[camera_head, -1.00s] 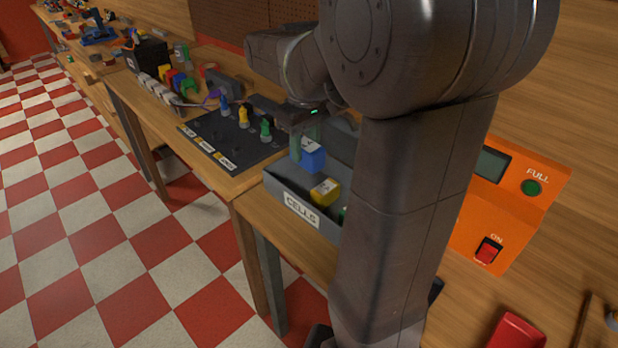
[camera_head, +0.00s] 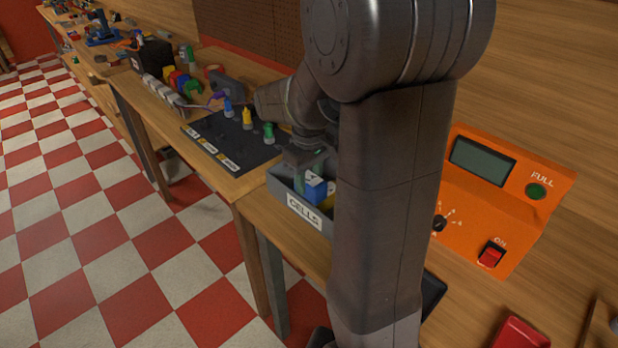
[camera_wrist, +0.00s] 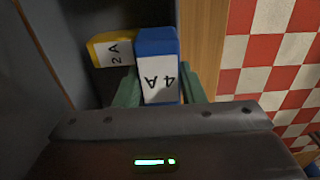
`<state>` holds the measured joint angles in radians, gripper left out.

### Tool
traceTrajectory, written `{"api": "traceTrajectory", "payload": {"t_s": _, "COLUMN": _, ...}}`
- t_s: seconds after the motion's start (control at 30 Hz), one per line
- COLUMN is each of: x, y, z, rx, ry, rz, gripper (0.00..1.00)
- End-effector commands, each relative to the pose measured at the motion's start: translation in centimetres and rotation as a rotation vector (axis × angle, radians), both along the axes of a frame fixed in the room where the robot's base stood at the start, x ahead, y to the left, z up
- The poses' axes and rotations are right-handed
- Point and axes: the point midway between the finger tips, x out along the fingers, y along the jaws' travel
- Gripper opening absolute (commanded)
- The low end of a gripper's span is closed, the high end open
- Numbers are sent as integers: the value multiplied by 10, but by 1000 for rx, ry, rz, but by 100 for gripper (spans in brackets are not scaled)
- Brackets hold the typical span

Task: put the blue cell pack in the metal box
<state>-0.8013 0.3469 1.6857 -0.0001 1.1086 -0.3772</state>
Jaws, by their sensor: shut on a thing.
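The blue cell pack (camera_head: 315,190), labelled 4A, is between the green fingers of my gripper (camera_head: 310,178). In the wrist view the blue pack (camera_wrist: 157,50) sits between the fingertips (camera_wrist: 160,88), its white label facing the camera. My gripper is shut on it. The pack is low at the grey box labelled CELLS (camera_head: 285,187), near its front wall; I cannot tell whether it touches the floor. A yellow pack labelled 2A (camera_wrist: 112,48) is just left of it in the wrist view. My arm hides the right part of the box. I cannot tell whether this is the metal box.
A dark mat with coloured pegs (camera_head: 215,140) lies left of the grey box. An orange unit with a screen (camera_head: 500,200) stands to the right. A red tray (camera_head: 520,333) is at the lower right. The bench edge is close in front of the box.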

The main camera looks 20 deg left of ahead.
Motion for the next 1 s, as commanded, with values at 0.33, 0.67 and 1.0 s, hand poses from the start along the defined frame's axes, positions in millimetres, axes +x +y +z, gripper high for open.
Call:
{"api": "traceTrajectory", "payload": {"t_s": 0.33, "x": 0, "y": 0, "z": -11, "rx": 1, "ry": 0, "rz": 0, "gripper": 7}}
{"api": "traceTrajectory", "payload": {"t_s": 0.67, "x": 0, "y": 0, "z": -10, "rx": 0, "ry": 0, "rz": 0, "gripper": 58}}
{"api": "traceTrajectory", "payload": {"t_s": 1.0, "x": 0, "y": 0, "z": 8, "rx": 1, "ry": 0, "rz": 0, "gripper": 58}}
